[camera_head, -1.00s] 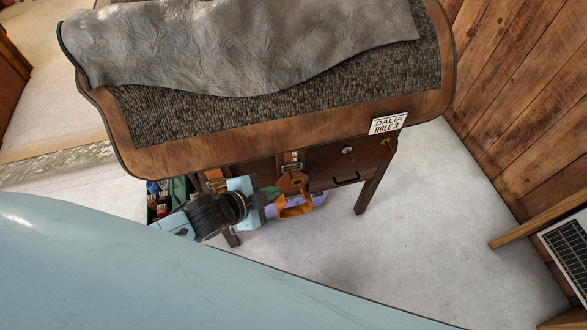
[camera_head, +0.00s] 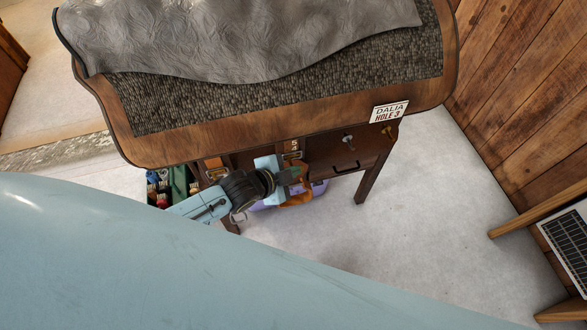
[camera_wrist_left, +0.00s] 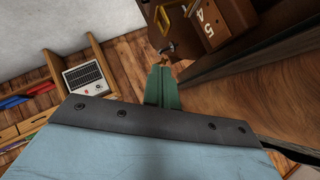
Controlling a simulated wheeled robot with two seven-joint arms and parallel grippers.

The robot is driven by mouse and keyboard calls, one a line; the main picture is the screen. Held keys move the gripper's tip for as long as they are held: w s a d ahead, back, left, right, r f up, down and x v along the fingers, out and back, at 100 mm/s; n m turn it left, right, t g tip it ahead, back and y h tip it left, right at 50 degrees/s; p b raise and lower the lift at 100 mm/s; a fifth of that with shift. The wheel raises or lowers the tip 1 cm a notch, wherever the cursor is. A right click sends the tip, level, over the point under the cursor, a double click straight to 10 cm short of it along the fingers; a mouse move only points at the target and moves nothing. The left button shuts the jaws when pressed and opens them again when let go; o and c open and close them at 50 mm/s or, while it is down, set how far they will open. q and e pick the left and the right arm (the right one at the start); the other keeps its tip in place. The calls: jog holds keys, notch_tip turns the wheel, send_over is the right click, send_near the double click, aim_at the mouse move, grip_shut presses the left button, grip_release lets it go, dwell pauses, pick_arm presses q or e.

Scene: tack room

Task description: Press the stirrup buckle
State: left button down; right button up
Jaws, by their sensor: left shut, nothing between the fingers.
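In the left wrist view the shut green fingers (camera_wrist_left: 162,88) point toward a metal knob (camera_wrist_left: 167,48) and a brown block marked 4 and 5 (camera_wrist_left: 222,22). The same numbered piece (camera_head: 292,147) shows just above the gripper in the head view. I cannot make out the buckle for certain. My right gripper is not in view.
A wooden table (camera_head: 250,133) overhangs the gripper, with a grey cover (camera_head: 240,40) on top and a "DALIA HOLE 3" sign (camera_head: 389,112). Hooks (camera_head: 348,139) sit right of the gripper. A green box (camera_head: 180,185) stands left.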

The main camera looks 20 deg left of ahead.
pick_arm(q)
jog(key=shift+w+a+f+b, duration=0.2)
jog(key=shift+w+f, duration=0.6)
jog(key=shift+f, duration=0.25)
jog(key=shift+w+a+f+b, duration=0.15)
jog(key=shift+w+f, duration=0.6)
jog(key=shift+f, duration=0.3)
